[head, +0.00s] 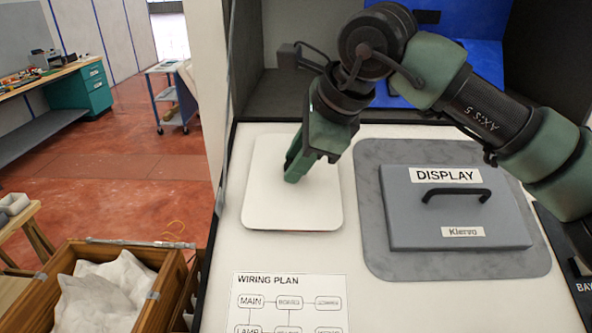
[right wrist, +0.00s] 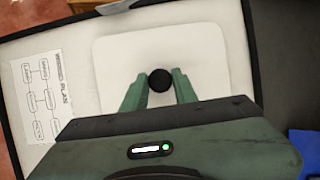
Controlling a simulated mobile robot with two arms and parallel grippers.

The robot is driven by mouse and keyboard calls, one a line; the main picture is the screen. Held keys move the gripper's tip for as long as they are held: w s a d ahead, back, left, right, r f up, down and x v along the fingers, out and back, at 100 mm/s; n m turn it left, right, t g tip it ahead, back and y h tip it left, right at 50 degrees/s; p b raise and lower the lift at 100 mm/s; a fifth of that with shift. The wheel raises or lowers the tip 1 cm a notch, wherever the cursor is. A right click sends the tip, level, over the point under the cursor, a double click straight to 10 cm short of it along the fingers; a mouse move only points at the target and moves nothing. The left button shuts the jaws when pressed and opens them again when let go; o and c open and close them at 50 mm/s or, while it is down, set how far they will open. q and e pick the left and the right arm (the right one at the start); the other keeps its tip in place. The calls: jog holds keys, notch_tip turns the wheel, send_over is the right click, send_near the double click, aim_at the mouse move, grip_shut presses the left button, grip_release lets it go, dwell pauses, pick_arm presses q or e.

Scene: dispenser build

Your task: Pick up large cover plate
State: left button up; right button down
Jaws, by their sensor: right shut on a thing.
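The large cover plate (head: 262,190) is a white square with rounded corners, lying at the left of the white work surface. In the right wrist view the plate (right wrist: 205,50) has a round black knob (right wrist: 160,80) on it. My right gripper (head: 292,176) reaches down over the plate from above. In the right wrist view its green fingers (right wrist: 160,88) stand on both sides of the knob, shut on it. In the head view the gripper hides the knob. I cannot tell whether the plate is lifted. My left gripper is not in view.
A grey box labelled DISPLAY (head: 455,210) with a black handle sits on a grey mat (head: 375,250) right of the plate. A wiring plan sheet (head: 290,300) lies in front. A wooden crate (head: 165,285) with white bags stands at the lower left.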

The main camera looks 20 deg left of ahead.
notch_tip(320, 180, up, 19)
jog(key=shift+f, duration=0.2)
jog(key=shift+s, duration=0.1)
jog(key=c, duration=1.9)
grip_release()
grip_shut()
jog(key=shift+p, duration=0.5)
jog(key=shift+r, duration=0.1)
